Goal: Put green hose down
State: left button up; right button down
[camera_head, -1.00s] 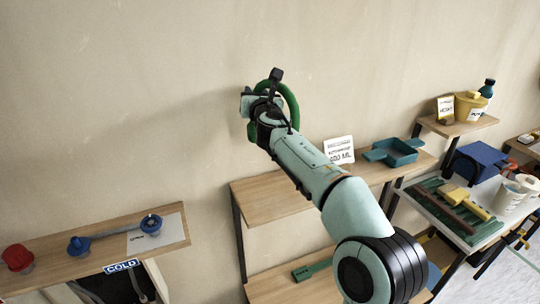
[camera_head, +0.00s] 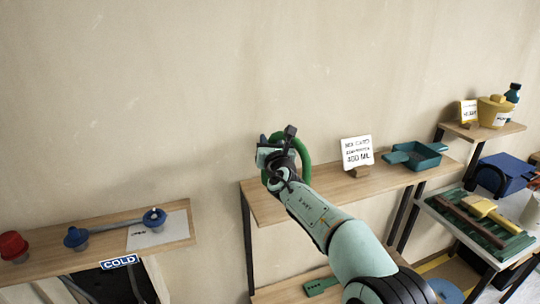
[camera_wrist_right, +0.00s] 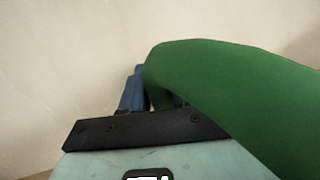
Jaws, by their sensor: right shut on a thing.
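The green hose (camera_head: 304,158) is a curved loop at my right gripper (camera_head: 274,158), above the left end of the wooden shelf (camera_head: 268,205). My right gripper is shut on the hose, and its arm comes in from the lower right. In the right wrist view the hose (camera_wrist_right: 235,90) fills much of the right side, close to the camera. A blue part (camera_wrist_right: 132,92) shows behind it there. The fingertips are mostly hidden by the hose and wrist. My left gripper is not in view.
A sign reading 400 ML (camera_head: 357,151) and a teal tray (camera_head: 415,156) stand on the same shelf, to the right. A bench with a red knob (camera_head: 12,246) and blue valves (camera_head: 153,219) is at left. The shelf's left part is clear.

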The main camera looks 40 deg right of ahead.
jog(key=shift+s+f+b, duration=0.1)
jog(key=shift+f+b, duration=0.2)
jog(key=shift+f, duration=0.6)
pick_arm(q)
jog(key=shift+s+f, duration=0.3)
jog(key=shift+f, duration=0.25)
pick_arm(e)
jog(key=shift+f, duration=0.1)
jog(key=c, duration=1.3)
grip_release()
jog(key=shift+f, duration=0.15)
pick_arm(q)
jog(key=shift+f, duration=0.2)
pick_arm(e)
jog(key=o, duration=0.4)
jog(key=shift+o, duration=0.2)
